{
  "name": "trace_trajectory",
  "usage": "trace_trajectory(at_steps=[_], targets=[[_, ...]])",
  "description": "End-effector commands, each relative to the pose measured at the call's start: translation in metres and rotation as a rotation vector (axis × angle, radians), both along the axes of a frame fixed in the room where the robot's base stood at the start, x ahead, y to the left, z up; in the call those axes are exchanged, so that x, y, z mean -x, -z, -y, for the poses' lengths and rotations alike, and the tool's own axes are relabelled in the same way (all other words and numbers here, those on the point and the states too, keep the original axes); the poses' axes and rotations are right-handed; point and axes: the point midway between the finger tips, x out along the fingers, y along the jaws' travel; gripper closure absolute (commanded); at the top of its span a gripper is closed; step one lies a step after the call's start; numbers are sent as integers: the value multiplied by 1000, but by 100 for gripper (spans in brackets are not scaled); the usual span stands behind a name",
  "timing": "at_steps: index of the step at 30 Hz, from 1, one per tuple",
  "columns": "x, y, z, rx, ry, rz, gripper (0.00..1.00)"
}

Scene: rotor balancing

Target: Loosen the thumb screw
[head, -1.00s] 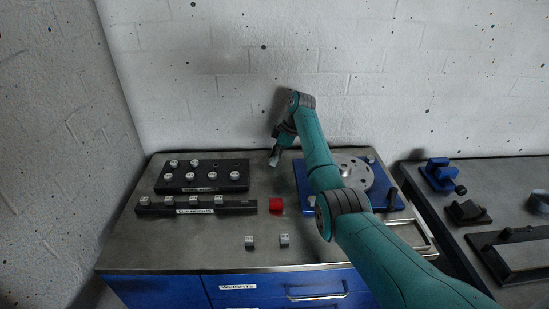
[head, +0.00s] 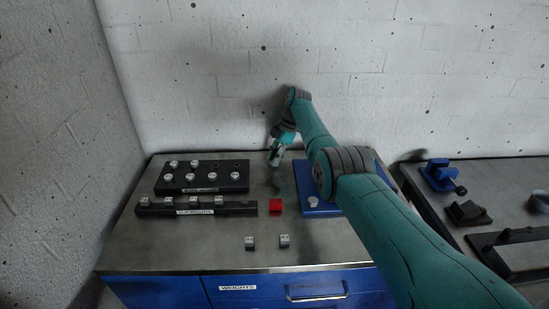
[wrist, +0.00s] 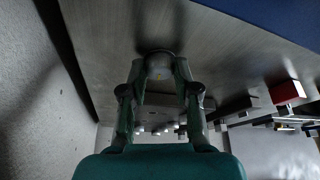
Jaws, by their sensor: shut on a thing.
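My gripper (head: 275,160) points down over the bench between the black weight racks and the blue base. In the wrist view, its fingers (wrist: 158,85) are shut on a dark round piece (wrist: 157,62) with a small yellow mark. I cannot tell for sure whether this piece is the thumb screw. The blue base (head: 308,178) stands just right of my gripper. A small silver knob (head: 313,202) sits on its near left part. My arm hides most of the base and the rotor.
A red block (head: 276,205) lies on the bench in front of my gripper, with two small weights (head: 250,242) nearer. Black racks (head: 205,176) with several weights stand left. A white wall is behind; a second bench (head: 480,235) stands right. The front left bench is clear.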

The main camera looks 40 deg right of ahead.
Motion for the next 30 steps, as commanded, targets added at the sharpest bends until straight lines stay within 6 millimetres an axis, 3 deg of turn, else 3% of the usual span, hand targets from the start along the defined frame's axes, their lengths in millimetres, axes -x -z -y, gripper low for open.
trace_trajectory(at_steps=[25, 26, 28, 30], targets=[[0, 1, 0, 0, -38, -2, 100], [0, 1, 0, 0, -38, -2, 65], [0, 1, 0, 0, -38, -2, 47], [0, 1, 0, 0, -38, -2, 44]])
